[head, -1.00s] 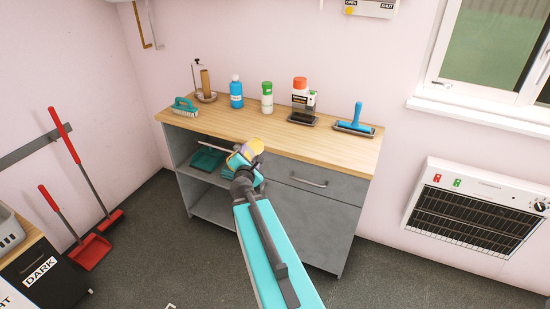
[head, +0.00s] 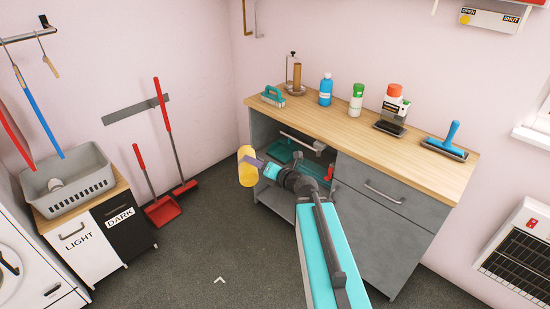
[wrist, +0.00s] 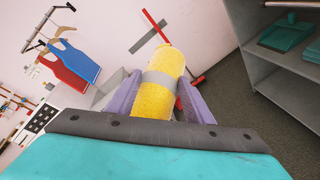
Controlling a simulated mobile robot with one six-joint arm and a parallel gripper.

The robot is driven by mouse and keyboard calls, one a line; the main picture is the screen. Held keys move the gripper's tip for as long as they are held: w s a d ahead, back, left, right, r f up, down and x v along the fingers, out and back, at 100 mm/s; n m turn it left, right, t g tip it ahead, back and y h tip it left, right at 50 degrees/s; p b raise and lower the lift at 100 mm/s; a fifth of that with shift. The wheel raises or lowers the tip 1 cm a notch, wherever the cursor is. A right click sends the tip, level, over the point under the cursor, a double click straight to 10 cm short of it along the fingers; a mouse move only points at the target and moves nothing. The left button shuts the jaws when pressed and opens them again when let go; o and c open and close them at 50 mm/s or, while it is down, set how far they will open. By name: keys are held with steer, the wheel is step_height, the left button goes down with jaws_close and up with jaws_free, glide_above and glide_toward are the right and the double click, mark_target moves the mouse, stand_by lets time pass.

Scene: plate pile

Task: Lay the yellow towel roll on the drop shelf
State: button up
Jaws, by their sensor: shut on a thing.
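The yellow towel roll (head: 246,172) has a grey band around its middle. My gripper (head: 257,163) is shut on it, and the roll is in the air just left of the grey cabinet (head: 385,215). In the wrist view the yellow towel roll (wrist: 156,112) stands out between the two purple fingers of my gripper (wrist: 160,103), lengthwise away from me. Its near end is hidden by my gripper body. The cabinet has open shelves on its left side, with teal items on the upper one (wrist: 285,35). I cannot tell which shelf is the drop shelf.
A red dustpan (head: 162,210) and broom stand by the left wall. A grey basket (head: 65,180) sits on the left cabinet. The floor between is clear.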

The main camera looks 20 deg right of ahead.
mark_target(249, 174)
steer(key=s+a+n+y, duration=0.1)
steer(key=a, duration=0.1)
steer(key=a+n+g+y, duration=0.1)
steer(key=a, duration=0.1)
steer(key=s+a+n+g+y, duration=0.1)
steer(key=a, duration=0.1)
steer(key=shift+s+a+y, duration=0.1)
steer(key=shift+s+y, duration=0.25)
steer(key=shift+y, duration=0.05)
steer(key=s+a+n+g+y, duration=0.4)
steer(key=s+a, duration=0.2)
steer(key=shift+a+r+n, duration=0.2)
steer(key=shift+a+n, duration=0.1)
steer(key=shift+s, duration=0.15)
